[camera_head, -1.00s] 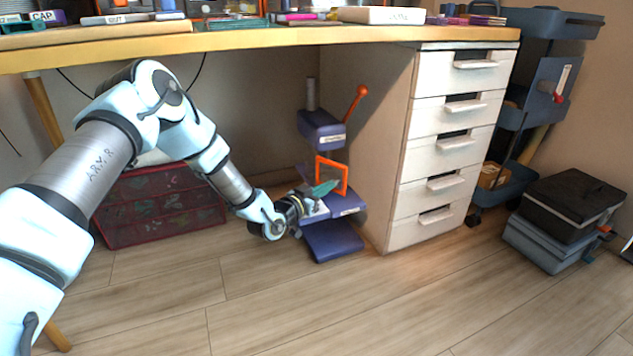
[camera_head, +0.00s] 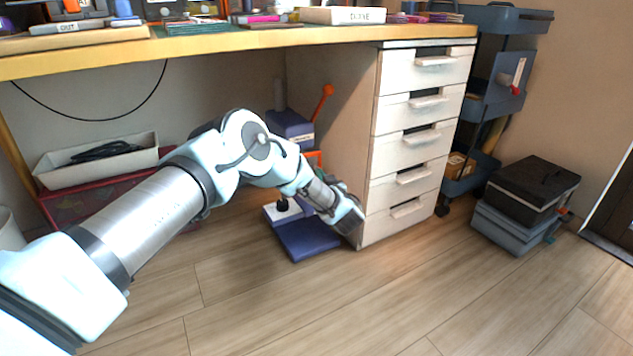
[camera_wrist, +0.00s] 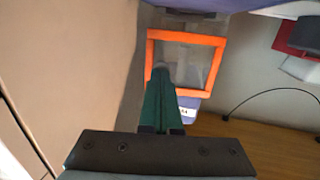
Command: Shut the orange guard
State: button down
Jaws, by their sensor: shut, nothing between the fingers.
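The orange guard is a square frame with a see-through pane. In the wrist view its orange top bar (camera_wrist: 187,38) and right bar are clear. In the head view only a bit of the guard (camera_head: 315,155) shows behind my arm, on the blue-purple press (camera_head: 308,240). My gripper (camera_wrist: 162,72) has green fingers, shut and empty. In the wrist view their tips overlap the frame's lower left corner; I cannot tell whether they touch it. In the head view my wrist is at the press's right side, close to the drawers, and the fingers are mostly hidden.
The white drawer unit (camera_head: 415,135) stands close on the right of the press. The desk top (camera_head: 230,40) is overhead. An orange lever (camera_head: 322,102) rises from the press. A white tray (camera_head: 95,160) on a red box is to the left. The floor in front is clear.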

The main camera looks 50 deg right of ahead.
jog(key=shift+w+d, duration=0.25)
jog(key=shift+d, duration=0.45)
jog(key=shift+w+d+b, duration=0.15)
jog(key=shift+d+b, duration=0.1)
jog(key=shift+b, duration=0.1)
jog(key=shift+w+r, duration=0.1)
jog(key=shift+w, duration=0.05)
